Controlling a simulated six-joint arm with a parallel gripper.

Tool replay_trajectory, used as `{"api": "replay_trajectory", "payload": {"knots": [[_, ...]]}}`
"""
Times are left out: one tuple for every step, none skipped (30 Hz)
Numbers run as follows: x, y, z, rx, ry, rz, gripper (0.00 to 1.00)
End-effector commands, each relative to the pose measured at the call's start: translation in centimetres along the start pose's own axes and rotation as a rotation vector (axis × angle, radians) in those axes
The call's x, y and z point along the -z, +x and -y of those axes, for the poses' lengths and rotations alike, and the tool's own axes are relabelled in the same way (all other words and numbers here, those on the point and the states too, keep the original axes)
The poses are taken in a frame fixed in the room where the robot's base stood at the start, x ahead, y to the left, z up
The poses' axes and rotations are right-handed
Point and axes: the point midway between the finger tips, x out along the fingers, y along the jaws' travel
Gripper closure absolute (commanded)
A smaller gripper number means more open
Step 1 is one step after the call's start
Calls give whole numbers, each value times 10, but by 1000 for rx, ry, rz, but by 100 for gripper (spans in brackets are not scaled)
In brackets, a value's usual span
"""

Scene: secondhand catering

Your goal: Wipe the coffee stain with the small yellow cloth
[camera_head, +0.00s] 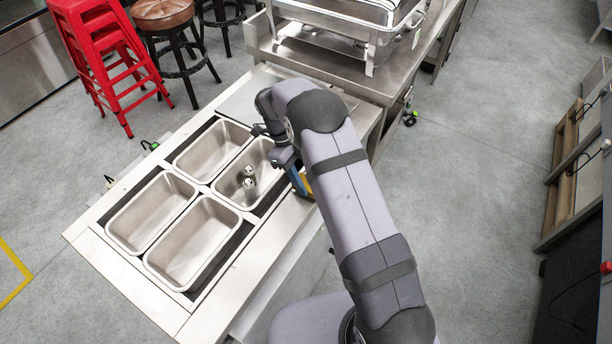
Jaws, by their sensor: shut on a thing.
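My gripper (302,187) is at the right edge of the steel counter (268,240), beside the upper right pan. It is shut on the small yellow cloth (309,184), of which only a yellow patch shows beside the blue finger. The rest of the cloth is hidden by the gripper and my arm. Whether the cloth touches the counter top cannot be told. I see no coffee stain; my arm covers part of the counter to the right of the gripper.
Several steel pans (152,211) are sunk in the counter. Small dark and silver items (249,181) stand in the upper right pan. A chafing dish (345,20) stands on the bench behind. Red stools (105,55) are at the upper left.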

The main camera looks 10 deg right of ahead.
Motion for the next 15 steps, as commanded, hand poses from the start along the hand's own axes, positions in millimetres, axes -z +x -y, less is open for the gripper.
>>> {"api": "replay_trajectory", "payload": {"knots": [[-4, 11, 0, -1, -1, -2, 80], [-6, 15, 0, -1, 0, -1, 80], [-4, 8, 6, 2, 3, 2, 82], [-4, 9, 8, 1, 3, 2, 82], [-4, 10, 11, 0, 3, 1, 82], [-4, 12, 15, 0, 3, 1, 83], [-5, 13, 18, 0, 3, 1, 83], [-4, 11, 20, 1, 2, 1, 83], [-5, 13, 24, 0, 2, 0, 83], [-4, 12, 26, 0, 3, 1, 83], [-4, 12, 29, 0, 3, 1, 83], [-5, 13, 33, 0, 3, 2, 83], [-4, 12, 36, 0, 2, 2, 83], [-5, 13, 38, 0, 2, 1, 83], [-4, 12, 42, 0, 2, 1, 83]]}}
